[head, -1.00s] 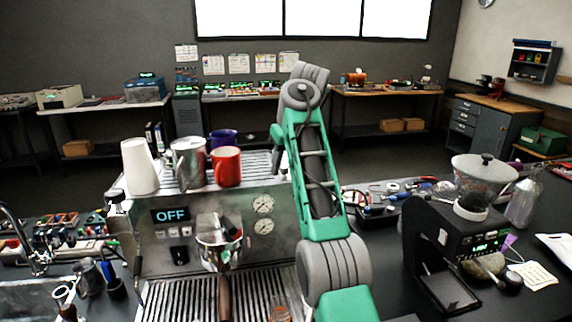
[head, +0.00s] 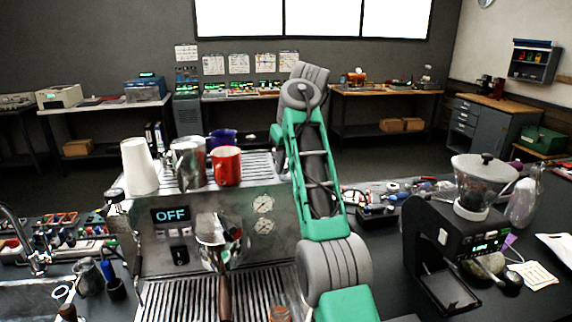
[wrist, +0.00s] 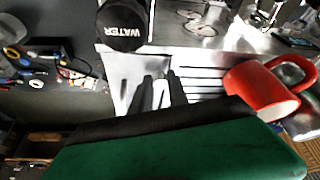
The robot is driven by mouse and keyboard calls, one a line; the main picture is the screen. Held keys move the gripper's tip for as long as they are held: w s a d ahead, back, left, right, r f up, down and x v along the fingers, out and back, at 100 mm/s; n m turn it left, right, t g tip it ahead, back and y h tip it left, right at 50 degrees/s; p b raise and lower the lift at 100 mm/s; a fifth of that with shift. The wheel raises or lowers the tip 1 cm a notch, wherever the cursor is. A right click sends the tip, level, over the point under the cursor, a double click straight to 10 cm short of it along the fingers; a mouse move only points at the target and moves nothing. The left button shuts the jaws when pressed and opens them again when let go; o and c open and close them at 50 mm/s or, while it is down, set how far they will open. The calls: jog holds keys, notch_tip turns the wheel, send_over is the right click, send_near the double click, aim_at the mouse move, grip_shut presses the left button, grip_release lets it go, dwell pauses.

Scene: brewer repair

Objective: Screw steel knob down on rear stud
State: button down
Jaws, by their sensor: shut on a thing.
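In the wrist view my gripper (wrist: 161,88) has its two dark fingers close together over the brewer's bright steel top. A pale, shiny piece, the steel knob (wrist: 160,96), shows between the fingers. Its lower end and the rear stud cannot be made out. In the head view the brewer (head: 275,205) is a steel machine with an OFF display and two gauges. My green and grey arm reaches over its right side and hides the gripper, the knob and the stud there.
A red mug (head: 226,166) stands on the brewer's top and shows close to my gripper in the wrist view (wrist: 262,90). A steel pitcher (head: 188,163), a blue mug (head: 222,138) and white cups (head: 139,166) stand nearby. A black WATER cap (wrist: 122,26) is near the fingers. A grinder (head: 460,235) stands right.

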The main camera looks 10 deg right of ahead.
jog(key=shift+a+f+m+b, duration=0.1)
jog(key=shift+f+m+b, duration=0.05)
jog(key=shift+m+b, duration=0.45)
jog(key=shift+s+r+m+h, duration=0.1)
jog(key=shift+r+m+h, duration=0.15)
jog(key=shift+m+h, duration=0.2)
jog(key=shift+r+m+h+p, duration=0.25)
jog(key=shift+m+p, duration=0.4)
jog(key=shift+p, duration=0.55)
jog(key=shift+a+f+m+p, duration=0.1)
jog(key=shift+m+p, duration=0.2)
jog(key=shift+p, duration=0.4)
jog(key=shift+p, duration=0.3)
jog(key=shift+f+m, duration=0.2)
jog(key=shift+m, duration=0.1)
jog(key=shift+f, duration=0.1)
jog(key=c, duration=1.2)
grip_release()
